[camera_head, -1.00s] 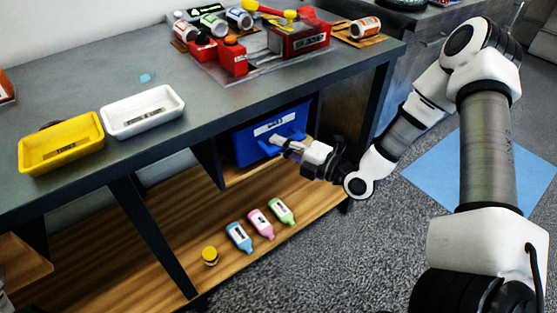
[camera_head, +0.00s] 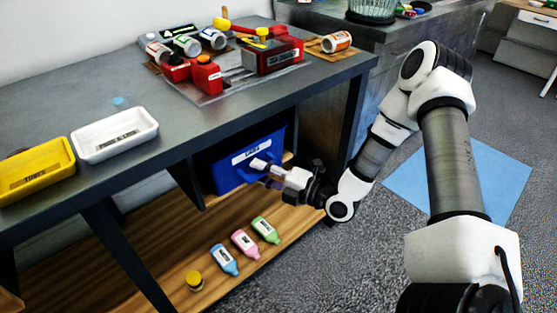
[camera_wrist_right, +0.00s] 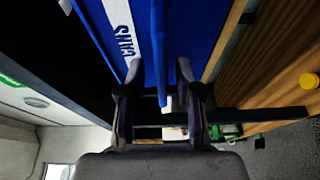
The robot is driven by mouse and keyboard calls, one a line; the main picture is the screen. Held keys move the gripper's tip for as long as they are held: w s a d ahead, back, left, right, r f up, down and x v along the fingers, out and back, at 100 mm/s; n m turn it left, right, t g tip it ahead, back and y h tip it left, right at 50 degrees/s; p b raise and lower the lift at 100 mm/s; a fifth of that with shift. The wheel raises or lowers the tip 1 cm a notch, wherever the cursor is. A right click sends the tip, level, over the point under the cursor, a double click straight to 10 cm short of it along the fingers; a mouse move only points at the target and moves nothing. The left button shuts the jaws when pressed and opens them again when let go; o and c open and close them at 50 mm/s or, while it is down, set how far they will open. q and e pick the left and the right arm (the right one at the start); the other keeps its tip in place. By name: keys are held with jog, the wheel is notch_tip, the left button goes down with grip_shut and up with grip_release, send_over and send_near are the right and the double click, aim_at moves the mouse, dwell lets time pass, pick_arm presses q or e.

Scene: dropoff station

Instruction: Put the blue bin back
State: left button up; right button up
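The blue bin (camera_head: 226,174), with a white label, sits in the shelf compartment under the tabletop. Its front faces out. In the right wrist view, the bin (camera_wrist_right: 203,22) fills the upper middle, and a narrow blue handle part juts out between my fingers. My right gripper (camera_head: 262,172) is at the front of the bin. In the wrist view, its two fingers (camera_wrist_right: 159,72) stand apart, one on each side of the handle part, with gaps visible. The bin's back is hidden in the compartment. My left gripper is not in view.
White (camera_head: 150,131) and yellow (camera_head: 68,160) trays stand on the tabletop. The dark table leg (camera_head: 355,115) is close to my right arm.

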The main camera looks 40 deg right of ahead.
jog(key=p+v, duration=0.6)
jog(key=v, duration=0.4)
jog(key=s+a+f+m+g+h, duration=0.1)
jog(key=s+a+f+m+g, duration=0.2)
jog(key=a+f+m+g, duration=0.3)
jog(key=s+a+f+m+g+h, duration=0.2)
jog(key=s+a+f+m+g, duration=0.15)
jog(key=f+m, duration=0.4)
jog(key=s+f+m+g+h, duration=0.4)
jog(key=s+f+m+g, duration=0.1)
jog(key=s+m, duration=0.4)
jog(key=s+g, duration=0.1)
jog(key=s, duration=0.1)
jog(key=shift+s+a+m+g+h, duration=0.25)
jog(key=shift+a+m+g+h, duration=0.05)
jog(key=shift+a+m+g, duration=0.1)
jog(key=shift+w, duration=0.1)
